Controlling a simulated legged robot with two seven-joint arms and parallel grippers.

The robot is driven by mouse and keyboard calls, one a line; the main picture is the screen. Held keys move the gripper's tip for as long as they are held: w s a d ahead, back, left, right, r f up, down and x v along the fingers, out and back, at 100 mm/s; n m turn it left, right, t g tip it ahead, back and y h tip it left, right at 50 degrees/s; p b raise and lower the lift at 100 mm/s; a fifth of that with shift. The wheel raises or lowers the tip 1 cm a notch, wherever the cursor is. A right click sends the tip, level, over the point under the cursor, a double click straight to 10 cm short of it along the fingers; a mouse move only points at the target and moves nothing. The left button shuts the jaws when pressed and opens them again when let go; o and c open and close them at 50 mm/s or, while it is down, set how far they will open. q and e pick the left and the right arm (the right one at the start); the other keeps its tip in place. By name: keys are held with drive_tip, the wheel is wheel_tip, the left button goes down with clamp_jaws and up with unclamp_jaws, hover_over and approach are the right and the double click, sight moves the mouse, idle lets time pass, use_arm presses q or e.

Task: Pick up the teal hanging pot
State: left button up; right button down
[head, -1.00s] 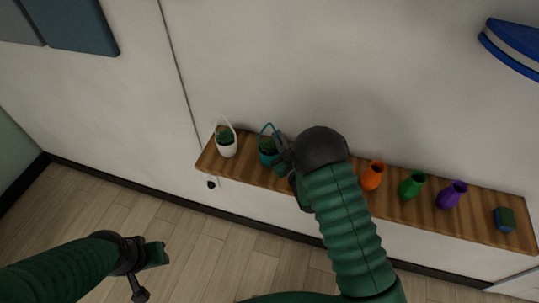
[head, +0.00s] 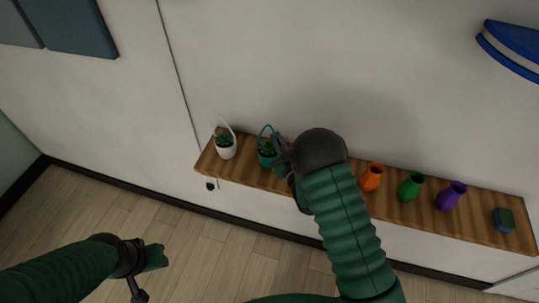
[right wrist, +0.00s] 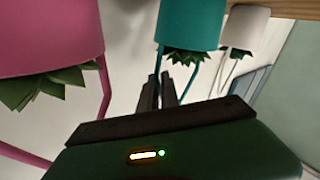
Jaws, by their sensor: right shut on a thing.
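The teal hanging pot (head: 265,158) stands on the wooden shelf, with a green plant in it and a looped handle above. In the right wrist view, the teal pot (right wrist: 192,25) appears upside down at the top centre. My right gripper (head: 281,160) is at the pot's right side, partly hidden by my own wrist. In the right wrist view, its fingers (right wrist: 160,88) are close together at one side of the teal handle, shut on it. My left gripper (head: 150,272) is low on the left over the floor, fingers apart and empty.
A white hanging pot (head: 226,152) stands left of the teal one. A pink pot (right wrist: 50,35) shows only in the right wrist view.

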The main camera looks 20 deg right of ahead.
drive_tip(key=shift+w+r+b, duration=0.1)
drive_tip(key=shift+r+b, duration=0.2)
drive_tip(key=shift+r, duration=0.45)
drive_tip(key=shift+r+b, duration=0.3)
drive_tip(key=shift+r, duration=0.6)
drive_tip(key=s+d+r+p, duration=0.1)
drive_tip(key=s+p, duration=0.1)
drive_tip(key=s, duration=0.6)
drive_tip(key=s+d+p, duration=0.1)
drive_tip(key=s+p, duration=0.1)
drive_tip(key=s, duration=0.6)
drive_tip(key=shift+d+r, duration=0.35)
drive_tip(key=shift+r, duration=0.05)
